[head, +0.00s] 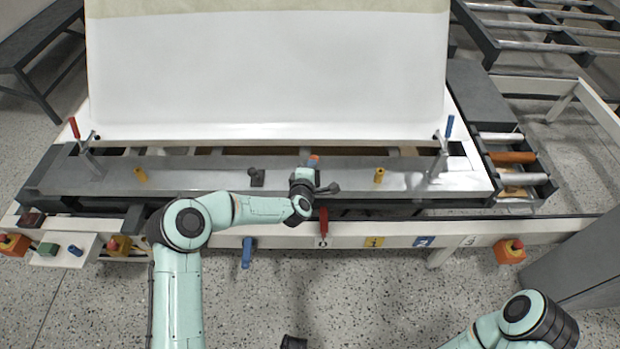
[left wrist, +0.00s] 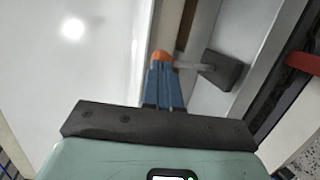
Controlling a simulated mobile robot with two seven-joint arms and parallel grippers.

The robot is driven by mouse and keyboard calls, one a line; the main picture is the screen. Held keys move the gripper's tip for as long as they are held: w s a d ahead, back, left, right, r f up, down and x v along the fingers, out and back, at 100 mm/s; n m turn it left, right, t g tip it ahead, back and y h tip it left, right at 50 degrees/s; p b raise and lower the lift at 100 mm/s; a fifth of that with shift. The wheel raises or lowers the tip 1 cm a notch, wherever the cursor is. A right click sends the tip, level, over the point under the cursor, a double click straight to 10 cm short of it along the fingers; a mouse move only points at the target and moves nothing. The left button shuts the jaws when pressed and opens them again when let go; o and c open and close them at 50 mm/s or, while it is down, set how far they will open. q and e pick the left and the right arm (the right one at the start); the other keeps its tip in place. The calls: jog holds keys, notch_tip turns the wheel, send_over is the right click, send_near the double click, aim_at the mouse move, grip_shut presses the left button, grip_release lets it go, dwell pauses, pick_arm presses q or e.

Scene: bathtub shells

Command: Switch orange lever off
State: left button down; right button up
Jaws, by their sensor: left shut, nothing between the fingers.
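The orange lever shows as an orange tip (head: 314,158) at the middle of the grey metal beam (head: 215,178), beside the fingers of my left gripper (head: 308,167). In the left wrist view the orange tip (left wrist: 162,57) is right at the ends of my blue left fingers (left wrist: 165,82). A thin rod and a dark block (left wrist: 222,70) lie just right of it. My left gripper is shut with nothing in it; whether it touches the lever I cannot tell. My right arm (head: 520,310) is at the lower right, and its gripper does not clearly show.
A large white shell (head: 265,75) stands behind the beam. A red handle (head: 323,222) and a blue handle (head: 247,250) hang on the front rail. Emergency buttons (head: 510,250) sit at the rail's ends.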

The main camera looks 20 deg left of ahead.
aim_at(312, 156)
pick_arm(q)
jog(key=shift+w+a+r+g+p, duration=0.15)
jog(key=shift+w+r+g+p, duration=0.55)
jog(key=shift+p, duration=0.5)
jog(key=shift+w+a+f+g+p, duration=0.15)
jog(key=shift+w+f+g+p, duration=0.05)
jog(key=shift+w+g+p, duration=0.45)
jog(key=shift+w+a+f, duration=0.1)
jog(key=shift+f, duration=0.15)
jog(key=shift+w+a, duration=0.1)
jog(key=shift+w, duration=0.2)
pick_arm(e)
jog(key=shift+g, duration=0.4)
jog(key=r, duration=0.4)
jog(key=shift+s+r, duration=0.1)
jog(key=shift+s, duration=0.3)
pick_arm(q)
jog(key=shift+a+r+p, duration=0.1)
jog(key=shift+r+p, duration=0.05)
jog(key=shift+p, duration=0.2)
pick_arm(e)
jog(key=shift+s+r, duration=0.1)
jog(key=shift+s, duration=0.05)
